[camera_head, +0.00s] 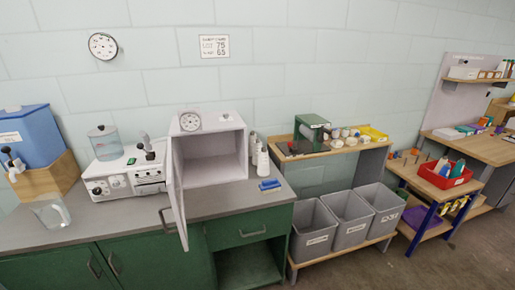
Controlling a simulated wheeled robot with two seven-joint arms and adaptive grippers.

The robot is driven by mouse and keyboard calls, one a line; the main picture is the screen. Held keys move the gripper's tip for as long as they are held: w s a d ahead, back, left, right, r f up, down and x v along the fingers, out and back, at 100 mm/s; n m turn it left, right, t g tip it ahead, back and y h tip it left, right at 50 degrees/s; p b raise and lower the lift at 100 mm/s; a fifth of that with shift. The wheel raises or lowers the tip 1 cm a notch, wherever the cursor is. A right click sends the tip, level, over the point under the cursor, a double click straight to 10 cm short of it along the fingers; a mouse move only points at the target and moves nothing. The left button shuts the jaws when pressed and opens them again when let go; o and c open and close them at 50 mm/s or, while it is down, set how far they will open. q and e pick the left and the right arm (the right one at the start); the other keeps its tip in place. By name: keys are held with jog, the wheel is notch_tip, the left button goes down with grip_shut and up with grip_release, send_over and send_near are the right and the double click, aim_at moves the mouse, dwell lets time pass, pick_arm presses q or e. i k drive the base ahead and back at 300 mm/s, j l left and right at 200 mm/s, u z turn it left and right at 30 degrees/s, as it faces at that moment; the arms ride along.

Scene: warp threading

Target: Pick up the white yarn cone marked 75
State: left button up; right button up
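I cannot make out a yarn cone marked 75. Several small whitish round items (351,140) sit on the wooden bench at the middle right, too small to identify. A red bin (444,177) on the low table at the right holds several upright items, one white and one teal, which may be cones; no marking is readable. A wall sign (214,47) shows the numbers 75 and 65. Neither of my grippers is in view.
A white box-shaped oven (212,121) with its door (178,190) swung open stands on the grey counter (120,228). Left of it are a white machine (125,177) and a clear jug (50,212). Grey bins (350,218) stand under the wooden bench. Floor is clear at lower right.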

aim_at(252, 136)
jog(key=i+l, duration=0.7)
jog(key=l, duration=0.15)
jog(key=i+l, duration=1.4)
jog(key=l, duration=0.25)
jog(key=k+l+z, duration=0.05)
